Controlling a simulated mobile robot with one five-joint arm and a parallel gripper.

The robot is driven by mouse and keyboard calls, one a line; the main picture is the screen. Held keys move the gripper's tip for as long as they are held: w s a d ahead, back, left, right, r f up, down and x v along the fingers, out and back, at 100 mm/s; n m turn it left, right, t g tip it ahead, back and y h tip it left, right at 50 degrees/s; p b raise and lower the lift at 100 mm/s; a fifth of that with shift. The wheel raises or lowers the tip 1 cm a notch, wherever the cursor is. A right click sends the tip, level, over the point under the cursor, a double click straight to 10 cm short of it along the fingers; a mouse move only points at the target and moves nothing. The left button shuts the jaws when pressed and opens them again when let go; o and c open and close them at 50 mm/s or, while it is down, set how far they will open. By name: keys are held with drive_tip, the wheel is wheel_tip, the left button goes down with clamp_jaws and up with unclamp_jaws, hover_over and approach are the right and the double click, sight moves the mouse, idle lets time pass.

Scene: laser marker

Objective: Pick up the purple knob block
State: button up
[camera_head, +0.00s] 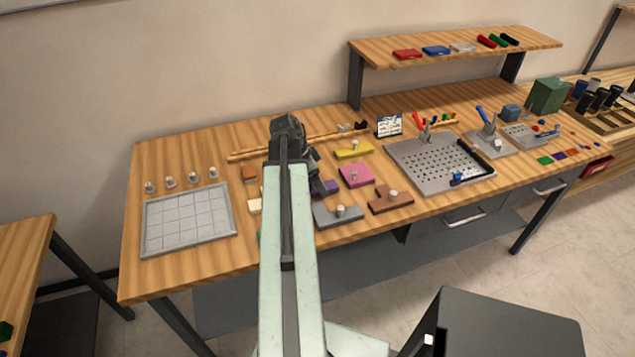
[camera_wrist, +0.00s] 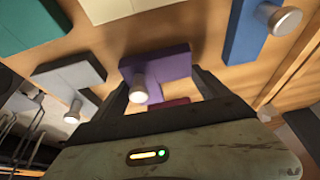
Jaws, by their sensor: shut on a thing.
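The purple knob block (camera_wrist: 158,66) is in the middle of the wrist view, with its silver knob (camera_wrist: 138,92) facing the camera. My gripper (camera_wrist: 160,84) has one dark finger on each side of the block and is shut on it. In the head view the purple block (camera_head: 328,187) shows only in part, beside my arm, which hides the rest and most of the gripper. I cannot tell whether the block is clear of the table.
Around it on the wooden table (camera_head: 190,150) lie a pink block (camera_head: 356,176), a yellow block (camera_head: 353,150), a grey block (camera_head: 338,215) and a brown block (camera_head: 391,202). A grey gridded plate (camera_head: 188,220) lies left. A perforated plate (camera_head: 435,165) lies right.

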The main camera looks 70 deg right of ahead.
wheel_tip(320, 180, up, 10)
drive_tip(key=p, duration=0.9)
drive_tip(key=shift+f, duration=0.15)
